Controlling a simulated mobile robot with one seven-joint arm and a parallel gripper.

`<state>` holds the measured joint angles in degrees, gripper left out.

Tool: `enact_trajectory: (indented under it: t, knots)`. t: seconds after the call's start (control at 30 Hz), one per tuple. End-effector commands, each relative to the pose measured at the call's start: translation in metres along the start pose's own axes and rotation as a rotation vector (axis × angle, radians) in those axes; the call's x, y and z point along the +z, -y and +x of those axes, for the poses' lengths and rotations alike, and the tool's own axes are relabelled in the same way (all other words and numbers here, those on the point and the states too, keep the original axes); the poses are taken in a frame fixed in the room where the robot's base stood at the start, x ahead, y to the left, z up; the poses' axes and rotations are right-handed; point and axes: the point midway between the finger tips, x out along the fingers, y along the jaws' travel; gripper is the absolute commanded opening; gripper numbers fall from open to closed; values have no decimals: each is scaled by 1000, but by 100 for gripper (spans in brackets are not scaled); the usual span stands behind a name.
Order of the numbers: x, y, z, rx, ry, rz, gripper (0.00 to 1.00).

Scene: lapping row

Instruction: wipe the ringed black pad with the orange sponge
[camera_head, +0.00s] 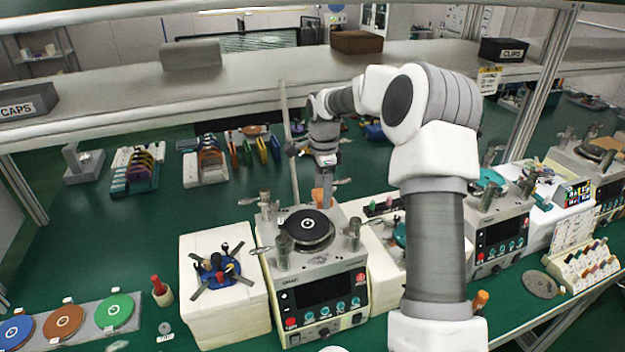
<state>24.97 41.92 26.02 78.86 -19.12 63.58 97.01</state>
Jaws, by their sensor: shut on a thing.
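The black pad (310,229) is a round disc with a small white ring at its centre. It lies on top of the lapping machine in the middle of the view. My gripper (325,187) points down behind the pad's far edge, shut on the orange sponge (318,196). The sponge is small in the picture and partly hidden by the gripper. I cannot tell whether it touches the machine's top or hangs just above it.
Metal posts (283,250) and knobs stand around the pad. A white block (222,298) with a blue fixture is to the left. Coloured discs (64,321) lie at the lower left. My forearm covers part of the machines on the right.

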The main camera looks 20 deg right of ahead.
Motion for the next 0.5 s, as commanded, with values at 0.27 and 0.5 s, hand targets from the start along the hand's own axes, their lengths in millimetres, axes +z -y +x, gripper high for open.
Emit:
enact_trajectory:
  t: [0.27,0.5]
  knots:
    - [0,0,-1,0,1,0,24]
    - [0,0,-18,-3,-1,0,24]
